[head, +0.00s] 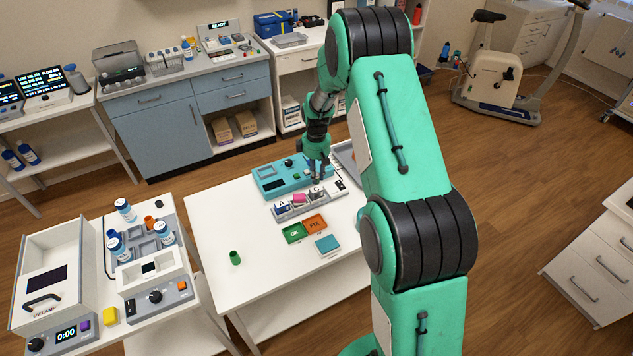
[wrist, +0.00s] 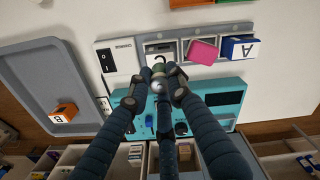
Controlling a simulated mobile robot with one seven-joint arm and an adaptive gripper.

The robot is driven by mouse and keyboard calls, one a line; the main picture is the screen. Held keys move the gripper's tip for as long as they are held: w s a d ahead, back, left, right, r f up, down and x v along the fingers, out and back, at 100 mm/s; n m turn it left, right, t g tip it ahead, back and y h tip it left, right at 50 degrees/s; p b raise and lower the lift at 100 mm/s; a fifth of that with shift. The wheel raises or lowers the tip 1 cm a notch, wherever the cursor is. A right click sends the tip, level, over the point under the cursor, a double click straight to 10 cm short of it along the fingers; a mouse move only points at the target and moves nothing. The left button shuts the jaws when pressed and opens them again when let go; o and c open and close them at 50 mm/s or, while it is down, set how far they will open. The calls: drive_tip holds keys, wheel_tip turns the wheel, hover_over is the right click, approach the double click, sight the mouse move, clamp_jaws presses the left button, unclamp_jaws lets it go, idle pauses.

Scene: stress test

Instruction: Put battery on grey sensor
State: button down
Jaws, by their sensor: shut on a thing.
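My gripper (wrist: 158,84) is shut on a small, roundish silver-and-greenish thing, seemingly the battery (wrist: 158,71). The fingers hide much of it. In the head view my gripper (head: 317,178) is over the far part of the white table, and the battery cannot be made out there. The light grey block marked C (wrist: 157,50), seemingly the grey sensor, sits in a slot of the grey rack (wrist: 178,40). The fingertips are close to this block; I cannot tell whether the battery touches it.
A pink block (wrist: 204,51) and a blue block marked A (wrist: 239,47) share the rack. A teal device (head: 280,177) stands behind it. A grey tray (wrist: 40,70) holds an orange block marked B (wrist: 63,113). Green (head: 294,233) and orange (head: 315,223) pads lie in front.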

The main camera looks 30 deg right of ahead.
drive_tip(key=shift+f, duration=1.75)
drive_tip(key=shift+f, duration=0.15)
drive_tip(key=c, duration=1.6)
unclamp_jaws()
wheel_tip(320, 180, up, 12)
drive_tip(key=shift+p, duration=0.3)
drive_tip(key=shift+r, duration=0.2)
